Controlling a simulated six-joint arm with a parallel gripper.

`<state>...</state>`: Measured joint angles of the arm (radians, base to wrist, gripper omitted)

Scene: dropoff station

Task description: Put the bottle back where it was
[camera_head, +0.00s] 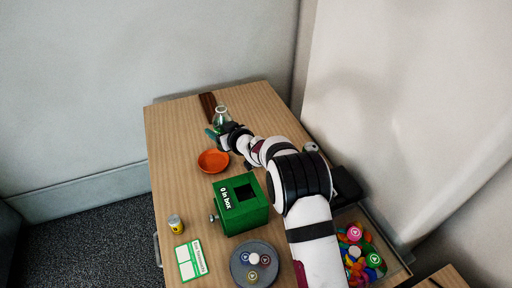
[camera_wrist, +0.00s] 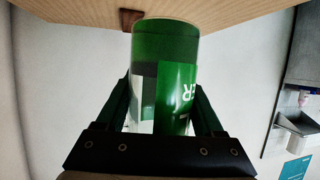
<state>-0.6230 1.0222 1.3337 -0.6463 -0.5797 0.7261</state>
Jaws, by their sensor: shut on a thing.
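The bottle (camera_wrist: 165,45) is green with a white and green label in the wrist view, where it appears upside down. In the head view the bottle (camera_head: 222,113) shows a pale, clear top at the far end of the table. My gripper (camera_head: 220,130) is shut on it, with one finger on each side of the bottle in the wrist view (camera_wrist: 163,100). I cannot tell whether its base touches the table. A dark brown strip (camera_head: 207,103) lies on the table just beyond and left of the bottle; it also shows in the wrist view (camera_wrist: 128,20).
An orange dish (camera_head: 213,161) lies near my gripper. A green box (camera_head: 240,208), a small yellow-labelled can (camera_head: 175,224), a green-white card (camera_head: 191,261) and a grey round tray (camera_head: 240,275) stand nearer. A bin of colourful pieces (camera_head: 396,268) is at right.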

